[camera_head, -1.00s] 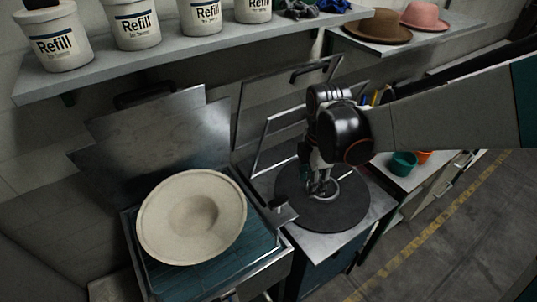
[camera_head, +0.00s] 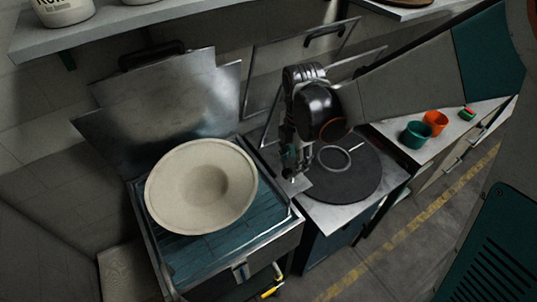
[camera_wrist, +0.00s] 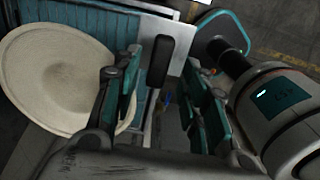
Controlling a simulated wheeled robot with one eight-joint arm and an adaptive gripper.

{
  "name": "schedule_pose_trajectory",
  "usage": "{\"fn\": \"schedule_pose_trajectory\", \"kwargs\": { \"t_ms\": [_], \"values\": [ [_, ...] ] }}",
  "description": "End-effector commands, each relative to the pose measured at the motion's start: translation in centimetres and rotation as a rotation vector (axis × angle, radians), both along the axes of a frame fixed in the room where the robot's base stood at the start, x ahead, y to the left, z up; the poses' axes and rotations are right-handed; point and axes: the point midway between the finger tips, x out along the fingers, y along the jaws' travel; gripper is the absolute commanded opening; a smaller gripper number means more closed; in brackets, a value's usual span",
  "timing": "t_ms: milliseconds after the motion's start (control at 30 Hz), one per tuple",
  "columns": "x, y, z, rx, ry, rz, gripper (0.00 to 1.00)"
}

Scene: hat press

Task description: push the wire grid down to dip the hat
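The cream, wide-brimmed hat (camera_head: 205,182) lies over the blue, slatted-looking surface of a metal basin (camera_head: 160,262). In the wrist view the hat (camera_wrist: 55,78) is at the left. Thin grid lines (camera_wrist: 122,20) show beside it; I cannot tell how deep the grid sits. A metal plate with a black handle (camera_wrist: 158,62) juts from the basin's right side. My gripper (camera_head: 294,176) points down just above this plate (camera_head: 302,185). In the wrist view its fingers stand apart, with the handle beyond and between them. I see no contact. The gripper is empty.
A round dark plate (camera_head: 352,183) with a ring on it lies right of my gripper. Raised metal lids (camera_head: 165,95) stand behind the basin. A teal cup (camera_head: 416,134) and an orange cup (camera_head: 436,121) sit on the right counter. A shelf (camera_head: 110,32) hangs above.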

Motion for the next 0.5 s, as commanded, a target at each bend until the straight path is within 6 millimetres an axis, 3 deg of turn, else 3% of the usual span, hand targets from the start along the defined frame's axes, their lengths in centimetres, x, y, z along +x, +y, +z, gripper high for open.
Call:
{"fn": "schedule_pose_trajectory", "kwargs": {
  "t_ms": [33, 200, 500],
  "values": [
    [0.0, 0.0, -1.3, 0.0, 0.0, 0.0, 0.4],
    [0.0, 0.0, -3.4, 0.0, 0.0, -0.001, 0.4],
    [0.0, 0.0, -4.8, 0.0, 0.0, -0.002, 0.4]
  ]
}}
